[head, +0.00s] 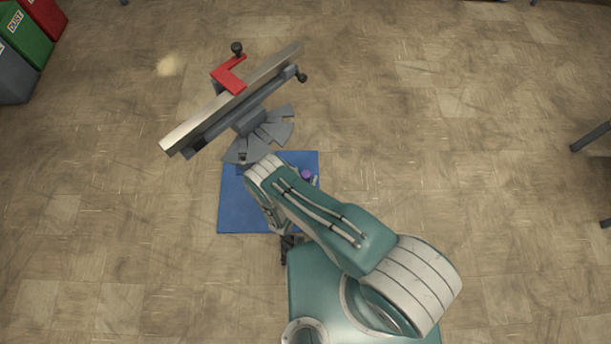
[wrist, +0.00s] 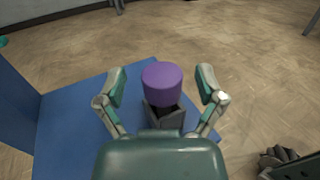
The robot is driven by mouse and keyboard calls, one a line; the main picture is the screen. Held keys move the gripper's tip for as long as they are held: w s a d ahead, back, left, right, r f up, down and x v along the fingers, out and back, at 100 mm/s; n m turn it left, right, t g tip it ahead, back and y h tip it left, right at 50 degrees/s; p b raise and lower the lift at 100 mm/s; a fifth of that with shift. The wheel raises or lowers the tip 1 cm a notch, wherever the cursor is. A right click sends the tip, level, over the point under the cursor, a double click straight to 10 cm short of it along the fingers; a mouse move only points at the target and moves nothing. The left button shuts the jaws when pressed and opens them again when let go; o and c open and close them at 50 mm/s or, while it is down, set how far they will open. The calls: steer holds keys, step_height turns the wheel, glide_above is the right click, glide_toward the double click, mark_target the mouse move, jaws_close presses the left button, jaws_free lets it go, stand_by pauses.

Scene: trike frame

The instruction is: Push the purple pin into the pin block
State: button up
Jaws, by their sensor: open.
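The purple pin (wrist: 161,82) shows in the wrist view as a thick round head standing upright above a dark grey pin block (wrist: 172,118). How deep the pin sits in the block cannot be told. In the head view only a bit of the purple pin (head: 306,175) shows past my arm. My gripper (wrist: 161,80) is open, with one finger on each side of the pin's head and a gap at both sides. My own wrist hides the near part of the block. In the head view my arm covers the gripper.
A blue mat (head: 236,205) lies under the block. Just beyond it stands a grey stand with a slanted metal beam (head: 190,126) and a red bracket (head: 228,75). Coloured bins (head: 22,35) stand at the far left. The floor to the right is mostly clear.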

steer(key=shift+w+d, duration=0.1)
steer(key=shift+c, duration=0.4)
jaws_close()
steer(key=shift+r, duration=0.1)
steer(key=shift+r, duration=0.5)
steer(key=s+r, duration=1.2)
steer(key=s, duration=0.2)
steer(key=shift+d, duration=0.35)
